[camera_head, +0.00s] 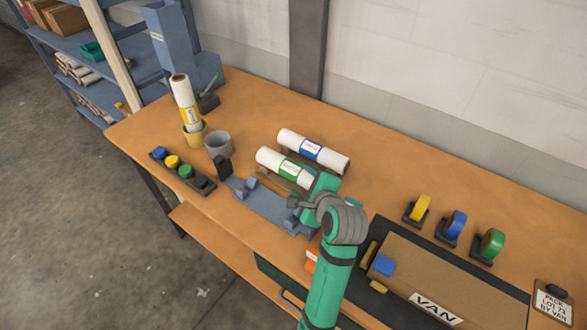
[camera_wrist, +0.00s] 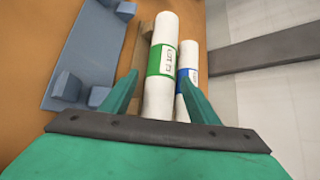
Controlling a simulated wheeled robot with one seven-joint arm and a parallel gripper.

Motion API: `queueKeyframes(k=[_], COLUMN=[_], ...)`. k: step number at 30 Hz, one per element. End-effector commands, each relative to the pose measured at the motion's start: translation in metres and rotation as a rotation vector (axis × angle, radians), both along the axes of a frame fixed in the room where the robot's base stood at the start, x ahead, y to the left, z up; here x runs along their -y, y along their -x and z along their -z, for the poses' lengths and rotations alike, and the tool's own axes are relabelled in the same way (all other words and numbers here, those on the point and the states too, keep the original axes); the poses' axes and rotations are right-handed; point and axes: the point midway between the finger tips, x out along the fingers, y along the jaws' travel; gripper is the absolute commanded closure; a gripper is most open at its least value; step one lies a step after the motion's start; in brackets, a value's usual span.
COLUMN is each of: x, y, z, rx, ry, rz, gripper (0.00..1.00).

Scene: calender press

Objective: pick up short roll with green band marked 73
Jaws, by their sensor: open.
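Whether the fingers touch either roll cannot be told. In the head view my arm hides the roll's right end.
A blue-grey cradle (camera_head: 262,205) lies in front of the rolls. A yellow-banded roll (camera_head: 183,97) stands in a yellow cup at the left, beside a grey cup (camera_head: 217,144). A VAN box (camera_head: 440,275) and tape dispensers (camera_head: 452,225) are at the right.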

Motion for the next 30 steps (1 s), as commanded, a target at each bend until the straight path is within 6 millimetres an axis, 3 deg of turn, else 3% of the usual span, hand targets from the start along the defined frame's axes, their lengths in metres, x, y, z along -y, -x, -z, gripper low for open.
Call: queueKeyframes(k=[8, 18, 27, 30], x=[-0.004, -0.016, -0.017, -0.018], y=[-0.017, -0.053, -0.056, -0.056], z=[0.009, 0.027, 0.029, 0.029], rx=[0.001, 0.0, 0.001, 0.002], ry=[0.0, 0.002, 0.001, 0.001], rz=[0.003, 0.003, 0.004, 0.003], gripper=[0.45, 0.45, 0.45, 0.69])
